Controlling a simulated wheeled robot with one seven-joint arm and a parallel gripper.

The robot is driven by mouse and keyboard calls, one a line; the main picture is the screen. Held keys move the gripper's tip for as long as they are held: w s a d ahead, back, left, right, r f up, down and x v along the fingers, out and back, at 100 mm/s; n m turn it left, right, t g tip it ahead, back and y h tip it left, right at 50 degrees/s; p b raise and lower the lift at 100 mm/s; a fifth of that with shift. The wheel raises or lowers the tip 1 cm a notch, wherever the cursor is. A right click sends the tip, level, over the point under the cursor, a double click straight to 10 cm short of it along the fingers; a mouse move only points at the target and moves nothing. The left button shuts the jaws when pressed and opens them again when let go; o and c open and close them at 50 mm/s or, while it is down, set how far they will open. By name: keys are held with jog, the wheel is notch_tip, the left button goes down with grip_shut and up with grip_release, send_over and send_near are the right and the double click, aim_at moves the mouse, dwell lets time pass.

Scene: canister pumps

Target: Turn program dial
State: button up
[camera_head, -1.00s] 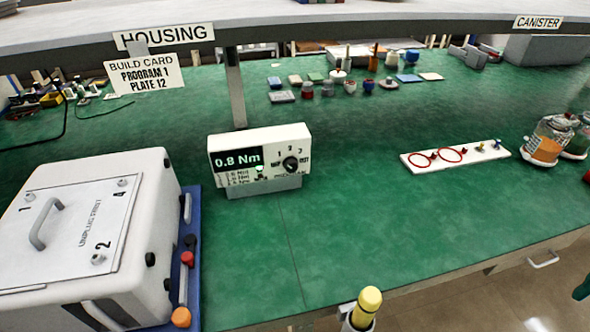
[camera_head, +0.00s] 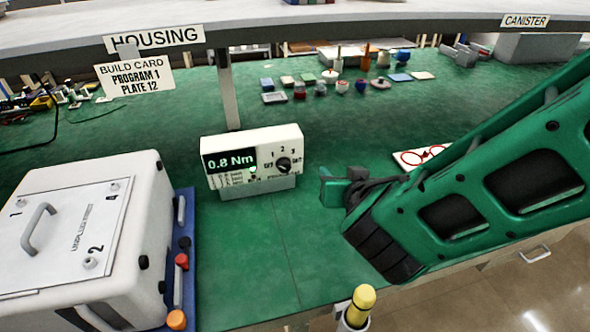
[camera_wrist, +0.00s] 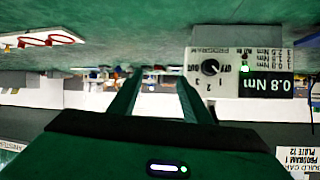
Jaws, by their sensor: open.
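The white controller box (camera_head: 253,163) stands on the green bench, its display reading 0.8 Nm. Its black program dial (camera_head: 284,164) is at the right of the face, with positions 1, 2, 3 marked around it. In the wrist view the picture is upside down, and the dial (camera_wrist: 210,68) shows clear of the fingers. My green gripper (camera_head: 340,187) is to the right of the box, apart from it. In the wrist view its two fingers (camera_wrist: 155,100) are spread with nothing between them. The build card (camera_head: 135,78) reads Program 1, Plate 12.
A white housing unit (camera_head: 75,240) stands at left on a blue base. A white board with red rings (camera_head: 413,158) lies at right, partly behind my arm. A yellow-topped tool (camera_head: 361,300) stands at the front edge. Several small parts lie at the back.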

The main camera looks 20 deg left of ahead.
aim_at(287, 168)
jog(key=s+a+n+y, duration=0.25)
jog(key=s+a, duration=0.25)
jog(key=a, duration=0.3)
jog(key=shift+m, duration=0.45)
jog(key=x, duration=1)
jog(key=shift+w+a+f, duration=0.1)
jog(key=shift+w+f, duration=0.1)
jog(key=shift+f, duration=0.1)
jog(key=c, duration=1)
